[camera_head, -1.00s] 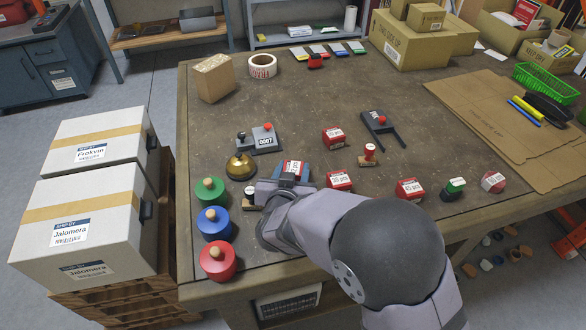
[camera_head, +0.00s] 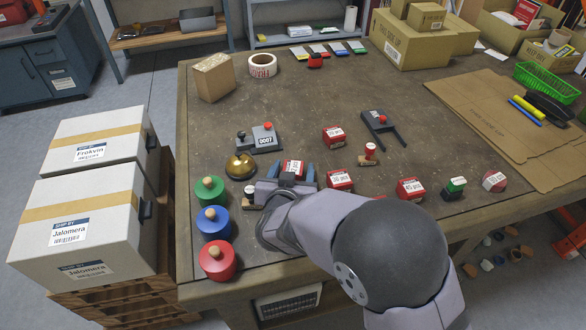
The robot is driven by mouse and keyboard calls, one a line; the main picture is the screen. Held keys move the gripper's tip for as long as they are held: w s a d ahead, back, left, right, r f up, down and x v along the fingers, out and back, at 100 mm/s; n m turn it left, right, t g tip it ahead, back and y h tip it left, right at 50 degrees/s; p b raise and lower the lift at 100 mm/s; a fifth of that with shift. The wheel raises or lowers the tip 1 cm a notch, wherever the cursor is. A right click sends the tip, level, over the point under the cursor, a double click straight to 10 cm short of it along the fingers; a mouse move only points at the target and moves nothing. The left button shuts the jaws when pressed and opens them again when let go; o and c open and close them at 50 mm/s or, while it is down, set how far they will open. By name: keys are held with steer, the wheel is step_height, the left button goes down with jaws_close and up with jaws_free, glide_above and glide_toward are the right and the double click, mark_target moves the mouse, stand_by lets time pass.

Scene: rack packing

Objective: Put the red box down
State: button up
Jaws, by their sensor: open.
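A small red box with a white label (camera_head: 294,167) sits on the table, just ahead of my arm's end. My gripper (camera_head: 291,173) is open, with one blue finger on the left of this box and one on the right. Gaps seem to show beside the box, and its near side is partly hidden by my wrist. Other red labelled boxes stand to the right: one close by (camera_head: 340,181), one farther back (camera_head: 333,137), and one farther right (camera_head: 410,189).
A brass bell (camera_head: 241,167) and green (camera_head: 210,190), blue (camera_head: 213,223) and red (camera_head: 217,260) knobbed cylinders stand left of my gripper. A numbering device (camera_head: 262,138) is behind it.

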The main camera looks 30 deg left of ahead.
steer(key=shift+r, duration=0.25)
steer(key=b+v, duration=0.1)
steer(key=v, duration=1.1)
steer(key=shift+f+b, duration=0.1)
steer(key=shift+b, duration=0.2)
steer(key=shift+w, duration=0.1)
